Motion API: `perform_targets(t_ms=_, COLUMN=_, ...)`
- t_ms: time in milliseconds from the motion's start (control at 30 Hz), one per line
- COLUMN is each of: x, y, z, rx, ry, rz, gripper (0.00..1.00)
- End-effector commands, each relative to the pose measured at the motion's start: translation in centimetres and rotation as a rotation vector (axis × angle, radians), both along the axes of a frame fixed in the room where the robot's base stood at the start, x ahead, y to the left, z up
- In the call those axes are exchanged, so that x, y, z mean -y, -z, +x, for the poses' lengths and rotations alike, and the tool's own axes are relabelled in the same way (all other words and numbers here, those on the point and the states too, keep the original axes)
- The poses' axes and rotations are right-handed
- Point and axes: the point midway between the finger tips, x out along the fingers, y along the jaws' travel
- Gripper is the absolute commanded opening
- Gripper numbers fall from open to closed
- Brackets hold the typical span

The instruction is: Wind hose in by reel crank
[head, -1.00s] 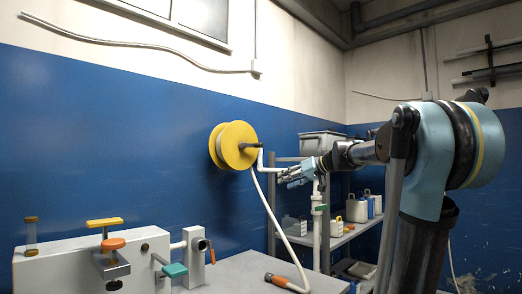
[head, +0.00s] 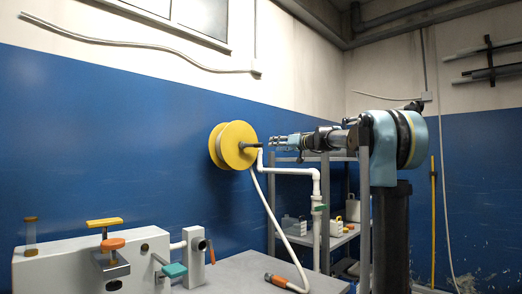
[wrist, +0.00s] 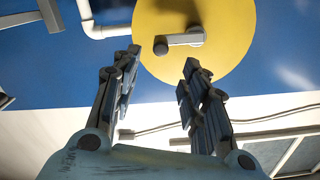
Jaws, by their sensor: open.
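The yellow hose reel (head: 222,148) is mounted at the blue wall, its disc facing my gripper. Its crank (head: 252,145) sticks out to the right. In the wrist view the grey crank arm (wrist: 184,39) runs across the yellow disc to a dark round knob (wrist: 160,47). The pale hose (head: 270,212) hangs from the reel to the bench, ending in an orange tip (head: 276,281). My gripper (head: 273,142) is open and empty, just right of the crank. In the wrist view (wrist: 162,60) the knob lies between the fingertips' lines, slightly beyond them; contact is not visible.
A white pipe (head: 317,190) with a green valve stands below my gripper. Behind it, a grey shelf rack (head: 346,238) holds containers. A grey box device (head: 75,268) with coloured knobs stands at the lower left. The wall area left of the reel is clear.

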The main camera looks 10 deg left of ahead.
Motion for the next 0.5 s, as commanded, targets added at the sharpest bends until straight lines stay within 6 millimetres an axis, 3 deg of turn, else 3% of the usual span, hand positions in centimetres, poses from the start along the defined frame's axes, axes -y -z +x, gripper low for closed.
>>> perform_targets(t_ms=500, x=-7.1, y=0.0, z=5.5, rx=0.0, ry=-0.001, rz=-0.001, gripper=0.41)
